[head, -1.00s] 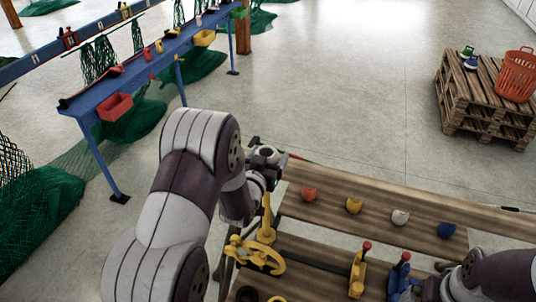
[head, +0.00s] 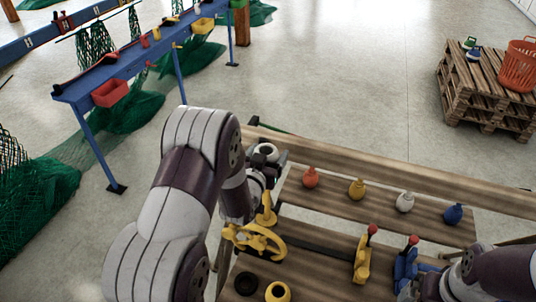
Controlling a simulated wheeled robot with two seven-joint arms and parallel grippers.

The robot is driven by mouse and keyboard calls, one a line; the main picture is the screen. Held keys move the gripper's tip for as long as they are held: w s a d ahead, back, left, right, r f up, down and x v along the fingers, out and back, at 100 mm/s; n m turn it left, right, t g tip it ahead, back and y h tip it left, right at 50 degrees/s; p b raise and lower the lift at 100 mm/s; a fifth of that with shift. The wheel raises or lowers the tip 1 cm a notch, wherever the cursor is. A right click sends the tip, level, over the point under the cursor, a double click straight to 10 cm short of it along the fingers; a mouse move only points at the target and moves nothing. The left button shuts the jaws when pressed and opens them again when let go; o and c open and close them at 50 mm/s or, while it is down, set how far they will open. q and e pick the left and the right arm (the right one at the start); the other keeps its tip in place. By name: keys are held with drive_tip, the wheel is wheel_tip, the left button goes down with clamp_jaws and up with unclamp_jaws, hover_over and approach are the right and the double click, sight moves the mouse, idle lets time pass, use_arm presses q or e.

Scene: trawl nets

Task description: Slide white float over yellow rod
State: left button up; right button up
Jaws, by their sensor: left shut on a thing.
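My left gripper (head: 268,165) is beyond the upright yellow rod (head: 266,208) in the head view, near the table's far left corner. It is shut on the white float (head: 266,152), a pale ring with a dark hole. The fingertips are largely hidden by my own wrist. The float appears apart from the rod, above and behind it in the picture; the exact gap cannot be told. The rod stands at the left of the table, by a yellow curved fitting (head: 262,241). My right gripper (head: 412,288) is low at the right, its fingers unclear.
Yellow (head: 363,262) and blue (head: 405,270) red-knobbed clamps stand nearer. Black (head: 246,283) and yellow (head: 278,291) rings lie at the front.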

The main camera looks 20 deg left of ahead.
use_arm(q)
drive_tip(key=o, duration=1)
drive_tip(key=shift+w, duration=0.1)
drive_tip(key=shift+s+d+r+b, duration=0.15)
drive_tip(key=shift+s+r+b, duration=0.25)
drive_tip(key=shift+s, duration=1.7)
drive_tip(key=shift+s+d+r+b, duration=0.25)
drive_tip(key=shift+s+b, duration=0.35)
drive_tip(key=shift+s, duration=1.5)
drive_tip(key=shift+s+d+r+b, duration=0.1)
drive_tip(key=shift+s+r+b, duration=0.3)
drive_tip(key=shift+s, duration=1.7)
